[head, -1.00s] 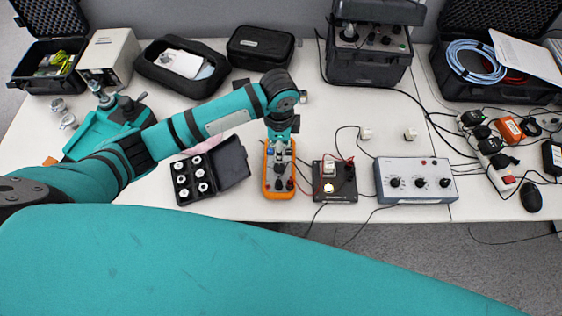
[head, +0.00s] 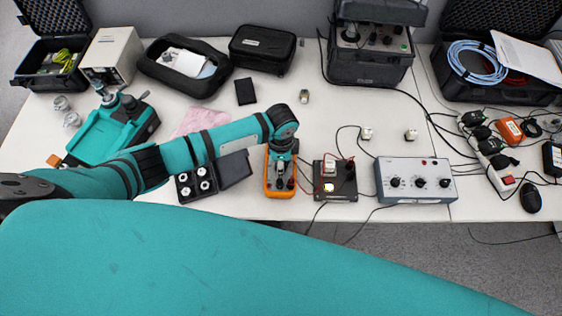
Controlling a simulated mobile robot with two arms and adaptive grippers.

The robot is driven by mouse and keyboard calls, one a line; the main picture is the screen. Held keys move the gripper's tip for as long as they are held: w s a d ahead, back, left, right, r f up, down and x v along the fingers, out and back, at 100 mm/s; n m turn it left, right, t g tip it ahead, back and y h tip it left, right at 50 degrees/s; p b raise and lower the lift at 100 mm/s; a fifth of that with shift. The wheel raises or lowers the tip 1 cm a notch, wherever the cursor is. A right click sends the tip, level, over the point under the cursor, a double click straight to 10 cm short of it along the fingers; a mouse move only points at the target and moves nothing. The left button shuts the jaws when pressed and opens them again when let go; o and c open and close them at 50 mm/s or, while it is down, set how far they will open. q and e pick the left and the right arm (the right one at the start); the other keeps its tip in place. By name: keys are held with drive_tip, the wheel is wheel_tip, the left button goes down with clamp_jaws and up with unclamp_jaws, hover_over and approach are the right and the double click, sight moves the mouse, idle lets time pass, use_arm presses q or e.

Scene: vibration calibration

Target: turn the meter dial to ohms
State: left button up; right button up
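The meter (head: 280,190) is an orange-edged handheld unit lying on the white table near its front edge. My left arm reaches in from the left, and my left gripper (head: 281,163) points down over the meter. The gripper and wrist cover the upper part of the meter, and I cannot make out the dial or its setting. The fingers are small and dark against the meter, so their opening is unclear. My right gripper is not in view; a large teal arm link of mine fills the bottom of the picture.
An open black case of white parts (head: 197,184) lies left. Bare table lies behind the meter.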

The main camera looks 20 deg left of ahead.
use_arm(q)
drive_tip(key=c, duration=0.6)
drive_tip(key=shift+m, duration=0.4)
drive_tip(key=m+p, duration=0.1)
drive_tip(key=m, duration=0.1)
drive_tip(key=shift+m, duration=2.5)
drive_tip(key=o, duration=0.8)
drive_tip(key=shift+o, duration=0.2)
